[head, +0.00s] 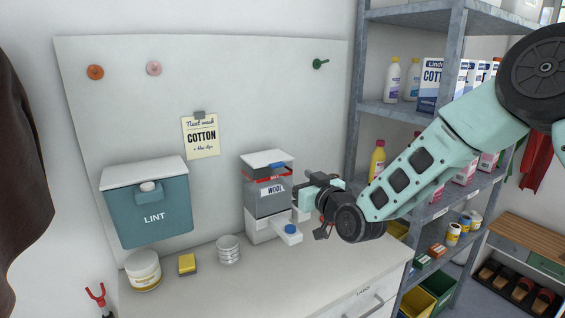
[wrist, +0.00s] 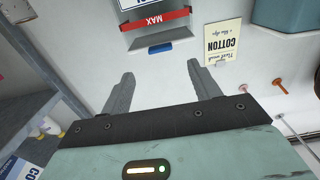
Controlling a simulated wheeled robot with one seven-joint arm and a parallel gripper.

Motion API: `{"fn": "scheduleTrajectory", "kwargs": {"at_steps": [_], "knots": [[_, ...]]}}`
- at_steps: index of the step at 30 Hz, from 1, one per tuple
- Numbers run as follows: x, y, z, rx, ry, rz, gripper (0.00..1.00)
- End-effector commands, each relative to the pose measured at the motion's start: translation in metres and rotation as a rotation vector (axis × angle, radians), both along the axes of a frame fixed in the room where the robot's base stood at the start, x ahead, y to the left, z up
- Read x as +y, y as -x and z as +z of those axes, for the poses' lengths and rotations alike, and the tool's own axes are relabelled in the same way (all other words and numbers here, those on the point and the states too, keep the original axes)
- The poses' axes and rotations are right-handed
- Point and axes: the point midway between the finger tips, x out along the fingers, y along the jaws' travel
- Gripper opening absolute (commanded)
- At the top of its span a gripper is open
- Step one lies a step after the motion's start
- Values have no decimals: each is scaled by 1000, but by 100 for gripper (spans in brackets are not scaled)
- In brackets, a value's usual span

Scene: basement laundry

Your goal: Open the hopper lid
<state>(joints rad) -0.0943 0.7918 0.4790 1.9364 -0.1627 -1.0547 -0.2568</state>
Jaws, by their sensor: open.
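The hopper (head: 266,199) is a grey see-through box labelled WOOL on a white base, standing on the counter against the back panel. Its white lid (head: 266,158) lies flat across the top and looks shut. A blue tab (head: 278,166) is at the lid's front edge. In the wrist view the blue tab (wrist: 161,48) shows ahead of the fingers, near the red MAX band (wrist: 155,20). My gripper (head: 298,178) is just right of the hopper, slightly below lid height. In the wrist view my gripper (wrist: 162,84) is open and empty, its fingers apart from the tab.
A teal LINT bin (head: 152,216) hangs at left. A metal shelf (head: 384,108) with bottles and boxes is close behind my arm. A COTTON note (head: 201,136) hangs above.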

Motion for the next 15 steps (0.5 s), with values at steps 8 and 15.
{"fn": "scheduleTrajectory", "kwargs": {"at_steps": [8,15], "knots": [[31,-44,2,1,-2,0,62],[44,-65,1,1,1,1,62]]}}
